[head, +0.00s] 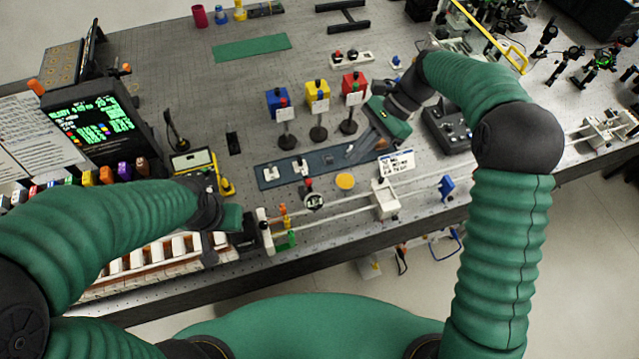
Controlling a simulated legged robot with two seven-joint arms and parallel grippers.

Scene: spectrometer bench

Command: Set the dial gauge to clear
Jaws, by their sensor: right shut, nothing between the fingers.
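A small round dial with a pale face (313,202), which looks like the dial gauge, sits near the front of the bench. Its markings are too small to read. My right gripper (356,155) is shut and empty above the blue-grey strip (325,161), behind and to the right of the dial and apart from it. My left gripper (248,228) is low at the bench front, left of the dial, beside the left end of the rail; its fingers are dark and partly hidden, so I cannot tell its opening.
Red (354,82), yellow (317,91) and blue (277,98) boxes on stands are behind the dial. A rail with a white carriage (384,200) runs to its right. An orange disc (345,181) lies close by. A green-text screen (93,122) stands at left.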

